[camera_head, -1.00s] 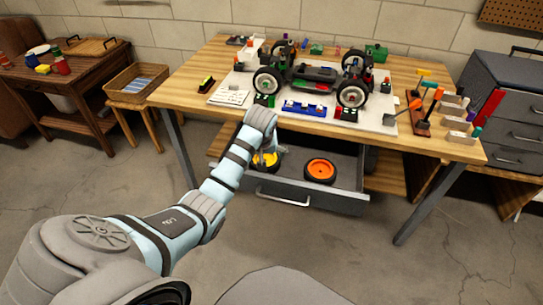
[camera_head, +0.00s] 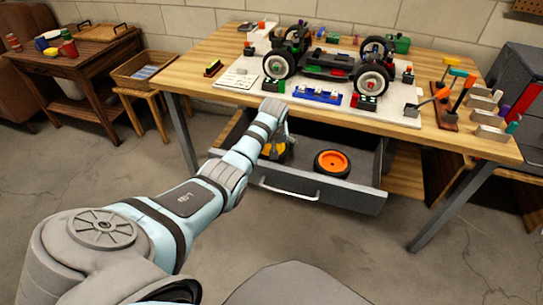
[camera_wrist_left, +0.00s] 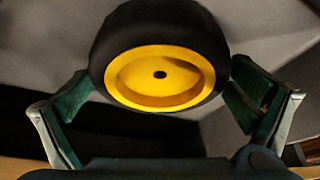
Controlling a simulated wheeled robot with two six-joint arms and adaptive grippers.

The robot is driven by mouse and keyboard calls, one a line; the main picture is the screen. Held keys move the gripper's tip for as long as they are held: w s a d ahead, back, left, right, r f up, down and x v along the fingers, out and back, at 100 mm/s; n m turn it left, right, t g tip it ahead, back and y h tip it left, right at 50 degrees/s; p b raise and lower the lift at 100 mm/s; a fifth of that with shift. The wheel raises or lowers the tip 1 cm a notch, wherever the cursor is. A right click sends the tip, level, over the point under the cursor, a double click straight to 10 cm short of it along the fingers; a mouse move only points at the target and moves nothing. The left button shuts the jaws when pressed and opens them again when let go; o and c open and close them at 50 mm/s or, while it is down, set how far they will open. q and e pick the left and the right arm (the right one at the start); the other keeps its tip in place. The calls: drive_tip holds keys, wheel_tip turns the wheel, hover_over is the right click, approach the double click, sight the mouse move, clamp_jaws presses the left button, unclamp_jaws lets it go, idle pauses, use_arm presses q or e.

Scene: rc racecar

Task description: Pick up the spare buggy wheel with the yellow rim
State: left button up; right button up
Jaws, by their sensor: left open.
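The spare wheel with the yellow rim (camera_wrist_left: 160,78) has a black tyre and fills the upper middle of the left wrist view. In the head view it (camera_head: 276,150) lies in the open drawer, partly hidden by my left gripper (camera_head: 273,143). My left gripper is open, with one finger on each side of the tyre in the wrist view. Whether a finger touches the tyre is unclear. My right gripper is not in view.
A wheel with an orange rim (camera_head: 332,161) lies to the right in the same grey drawer (camera_head: 350,196). The wooden workbench (camera_head: 226,52) overhangs the drawer and carries the buggy (camera_head: 325,67), a white mat and tools. The floor in front is clear.

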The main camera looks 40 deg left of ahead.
use_arm(q)
drive_tip(key=shift+r, duration=0.1)
drive_tip(key=c, duration=0.9)
